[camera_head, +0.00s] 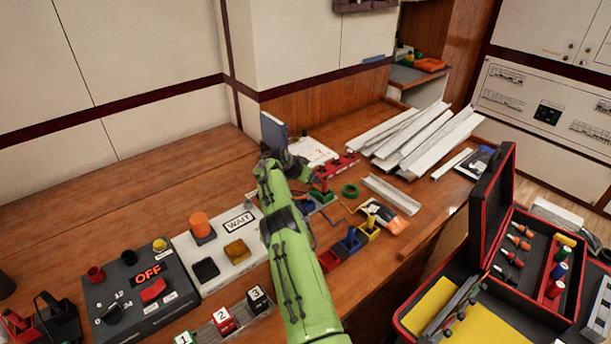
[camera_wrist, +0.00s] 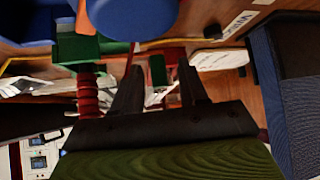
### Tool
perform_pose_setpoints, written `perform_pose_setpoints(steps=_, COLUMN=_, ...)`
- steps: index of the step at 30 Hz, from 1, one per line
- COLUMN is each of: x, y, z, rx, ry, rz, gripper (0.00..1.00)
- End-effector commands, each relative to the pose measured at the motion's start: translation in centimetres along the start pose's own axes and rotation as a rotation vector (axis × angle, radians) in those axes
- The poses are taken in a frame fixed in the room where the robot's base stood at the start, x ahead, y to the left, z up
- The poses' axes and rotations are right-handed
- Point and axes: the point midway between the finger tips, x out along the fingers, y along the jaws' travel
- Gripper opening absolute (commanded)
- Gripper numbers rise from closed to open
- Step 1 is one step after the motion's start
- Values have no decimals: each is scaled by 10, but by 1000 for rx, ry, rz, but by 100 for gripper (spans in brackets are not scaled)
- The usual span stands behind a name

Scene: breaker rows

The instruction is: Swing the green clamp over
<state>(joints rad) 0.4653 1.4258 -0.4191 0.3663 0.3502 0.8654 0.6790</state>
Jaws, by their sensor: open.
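The green clamp (camera_head: 323,196) is a small green block with an upright lever, in the row behind my arm, between blue and red ones in the head view. My gripper (camera_head: 298,170) is just left of and behind the green clamp in the head view. In the wrist view my gripper (camera_wrist: 158,85) has its two dark fingers apart, with nothing clearly held between them. My arm hides part of the clamp row.
Blue (camera_head: 350,241) and yellow (camera_head: 369,224) clamps stand in a nearer row. A large blue round part (camera_wrist: 130,15) is close in the wrist view. A dark blue upright box (camera_head: 273,132) stands behind my gripper. White channels (camera_head: 425,138) lie at the back right.

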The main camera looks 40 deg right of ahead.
Motion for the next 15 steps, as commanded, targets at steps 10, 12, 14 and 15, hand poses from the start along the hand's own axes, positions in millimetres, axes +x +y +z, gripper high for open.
perform_pose_setpoints(steps=10, x=-52, y=-1, z=-1, rx=-2, ry=-2, rz=-3, gripper=43)
perform_pose_setpoints(steps=12, x=-72, y=-2, z=-1, rx=-3, ry=-1, rz=-4, gripper=43)
perform_pose_setpoints(steps=14, x=-89, y=-1, z=-1, rx=-4, ry=0, rz=-4, gripper=43)
perform_pose_setpoints(steps=15, x=-101, y=-2, z=-2, rx=-3, ry=1, rz=-4, gripper=43)
